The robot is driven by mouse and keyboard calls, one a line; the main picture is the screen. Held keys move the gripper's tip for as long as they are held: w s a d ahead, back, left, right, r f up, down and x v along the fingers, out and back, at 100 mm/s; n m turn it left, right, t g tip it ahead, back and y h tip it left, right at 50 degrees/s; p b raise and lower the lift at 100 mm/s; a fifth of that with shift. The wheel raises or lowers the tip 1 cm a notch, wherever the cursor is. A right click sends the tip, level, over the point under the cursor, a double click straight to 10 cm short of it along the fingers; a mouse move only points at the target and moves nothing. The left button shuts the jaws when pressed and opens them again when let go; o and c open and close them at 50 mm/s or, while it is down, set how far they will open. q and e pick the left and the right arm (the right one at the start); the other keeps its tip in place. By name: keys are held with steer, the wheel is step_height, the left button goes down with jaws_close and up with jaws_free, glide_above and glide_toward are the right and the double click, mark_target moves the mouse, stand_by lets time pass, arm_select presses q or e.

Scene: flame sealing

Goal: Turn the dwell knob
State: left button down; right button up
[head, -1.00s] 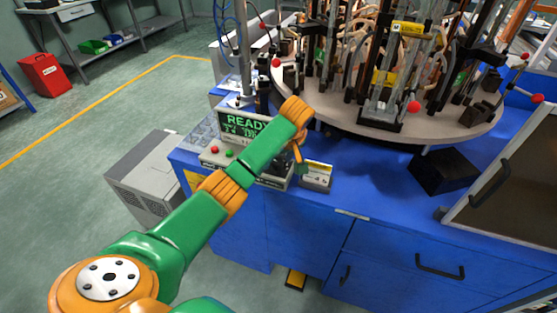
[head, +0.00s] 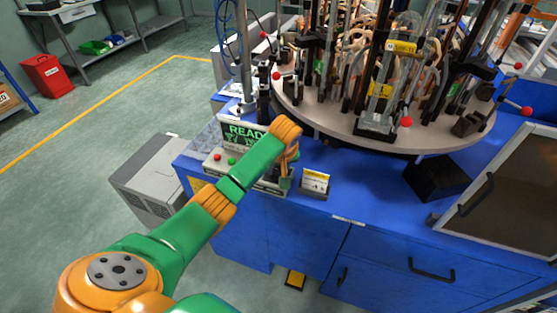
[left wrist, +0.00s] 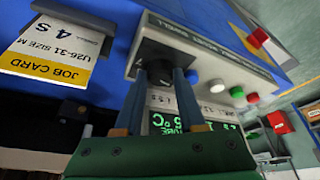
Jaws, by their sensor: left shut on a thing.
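The dwell knob (left wrist: 165,62) is a black knob on the grey control box (left wrist: 215,62), seen close up in the left wrist view. My left gripper (left wrist: 165,82) has its two blue fingers on either side of the knob and is shut on it. In the head view my left gripper (head: 288,176) reaches down to the right end of the control box (head: 214,165); the arm hides the knob there. The box's screen (head: 243,134) reads READY, with lower lines partly covered by the arm. My right gripper is not in view.
A job card (head: 315,182) stands right of the control box, close to my gripper. Red and green buttons (head: 231,161) sit on the box's left. A round turntable (head: 430,138) crowded with fixtures and glassware stands behind.

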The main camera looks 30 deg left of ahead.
arm_select(q)
steer(key=m+p, duration=0.2)
steer(key=m+h+p, duration=0.1)
steer(key=p, duration=0.1)
steer(key=shift+s+a+r+m+t, duration=0.1)
steer(key=shift+s+r+m+t, duration=0.05)
steer(key=shift+r+m+t, duration=0.2)
steer(key=shift+f+m+h+p, duration=0.15)
steer(key=shift+m+h+p, duration=0.35)
steer(key=shift+m+p, duration=0.35)
steer(key=m, duration=0.2)
steer(key=shift+a+f+m+h, duration=0.15)
steer(key=shift+m+h, duration=0.15)
steer(key=shift+h, duration=0.1)
steer(key=shift+m+h, duration=0.7)
steer(key=shift+m, duration=0.8)
steer(key=shift+a, duration=0.1)
steer(key=c, duration=0.5)
jaws_free()
steer(key=shift+m, duration=0.3)
